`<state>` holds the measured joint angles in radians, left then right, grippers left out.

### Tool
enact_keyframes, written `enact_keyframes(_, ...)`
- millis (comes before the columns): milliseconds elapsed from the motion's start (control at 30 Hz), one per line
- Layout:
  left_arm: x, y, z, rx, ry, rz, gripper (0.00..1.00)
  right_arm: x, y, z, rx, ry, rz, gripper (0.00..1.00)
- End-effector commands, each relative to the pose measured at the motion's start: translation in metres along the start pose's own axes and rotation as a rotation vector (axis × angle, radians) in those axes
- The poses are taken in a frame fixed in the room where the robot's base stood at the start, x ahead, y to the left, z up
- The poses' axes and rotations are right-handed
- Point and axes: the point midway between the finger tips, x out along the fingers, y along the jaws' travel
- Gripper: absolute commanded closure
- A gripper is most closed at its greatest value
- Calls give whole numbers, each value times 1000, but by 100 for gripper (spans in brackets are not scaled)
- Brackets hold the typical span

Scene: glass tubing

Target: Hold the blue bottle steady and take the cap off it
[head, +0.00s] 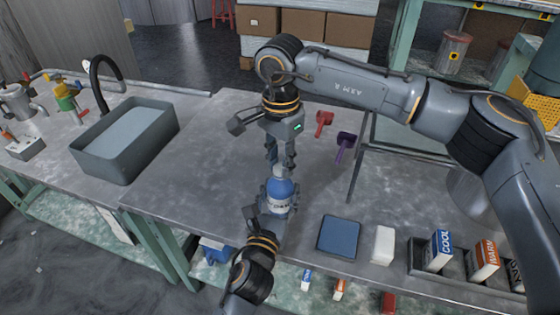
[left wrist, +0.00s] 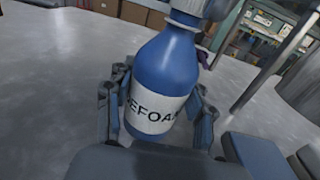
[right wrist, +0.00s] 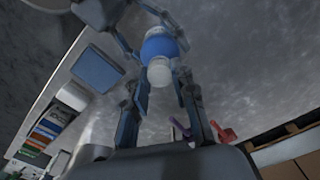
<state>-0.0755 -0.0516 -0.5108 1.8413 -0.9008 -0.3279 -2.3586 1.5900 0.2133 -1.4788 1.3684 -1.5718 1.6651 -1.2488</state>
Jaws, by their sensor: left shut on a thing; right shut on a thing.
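The blue bottle (head: 281,190), with a white label, stands upright on the grey bench. In the left wrist view it fills the middle (left wrist: 158,70), between the fingers of my left gripper (left wrist: 157,115), shut on its labelled lower body. In the head view the left gripper (head: 268,214) reaches it from the front. The white cap (right wrist: 159,72) is at the bottle's top, and no gap shows between them. My right gripper (head: 279,160) points down from above, shut on the cap. Its fingers partly hide the cap in the head view.
A blue square pad (head: 339,236) and a white block (head: 383,245) lie to the right, before a tray of labelled boxes (head: 438,250). Red (head: 323,123) and purple (head: 344,146) tools lie behind. A grey basin (head: 125,137) stands left, with bare bench between.

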Motion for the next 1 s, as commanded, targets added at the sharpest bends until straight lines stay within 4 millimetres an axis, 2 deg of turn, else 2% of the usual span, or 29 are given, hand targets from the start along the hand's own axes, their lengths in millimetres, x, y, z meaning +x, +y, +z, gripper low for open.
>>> enact_keyframes(500,0,0,-1,0,2,0,100,-18,0,0,0,0,-1,100)
enact_keyframes(867,0,0,-1,0,2,0,100,-20,0,0,0,0,0,100)
enact_keyframes(1000,0,0,-1,0,2,0,100,-27,0,0,0,1,-2,100)
